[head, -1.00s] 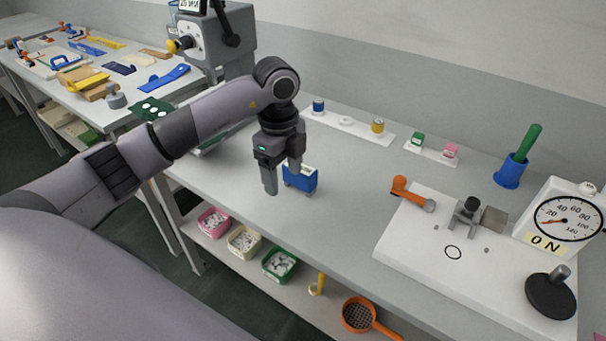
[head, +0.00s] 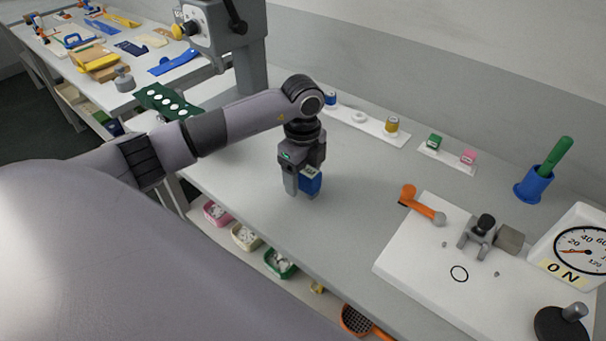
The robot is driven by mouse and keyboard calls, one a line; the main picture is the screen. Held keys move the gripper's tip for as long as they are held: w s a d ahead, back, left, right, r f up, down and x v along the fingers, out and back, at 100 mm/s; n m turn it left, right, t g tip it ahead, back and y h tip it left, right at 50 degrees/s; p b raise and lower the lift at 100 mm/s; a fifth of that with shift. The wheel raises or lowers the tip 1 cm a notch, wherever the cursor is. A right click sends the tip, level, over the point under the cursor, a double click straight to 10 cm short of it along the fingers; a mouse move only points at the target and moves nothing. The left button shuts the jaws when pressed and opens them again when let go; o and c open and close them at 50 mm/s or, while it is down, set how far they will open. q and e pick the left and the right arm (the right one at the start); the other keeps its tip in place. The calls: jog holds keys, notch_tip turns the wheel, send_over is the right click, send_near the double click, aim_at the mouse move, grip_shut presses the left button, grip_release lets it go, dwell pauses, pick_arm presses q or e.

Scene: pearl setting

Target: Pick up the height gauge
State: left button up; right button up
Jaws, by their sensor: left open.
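A small blue block with a pale top (head: 311,184) stands on the grey bench; it is the likeliest height gauge, but no label confirms this. My left gripper (head: 302,186) is open and points down at the block. One finger shows in front of the block's left side, and the other is at its right, partly hidden. The fingers seem to straddle the block, but I cannot tell whether they touch it. My right gripper is out of view.
A white board (head: 430,270) with an orange-handled tool (head: 422,205) and a clamp lies to the right. A dial gauge (head: 575,248) and a blue cup (head: 534,185) stand beyond. A grey machine (head: 225,35) stands behind my arm. Bench between block and board is clear.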

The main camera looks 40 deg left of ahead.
pick_arm(q)
jog(key=shift+f, duration=0.3)
jog(key=c, duration=1.1)
jog(key=shift+c, duration=0.2)
jog(key=shift+r, duration=0.15)
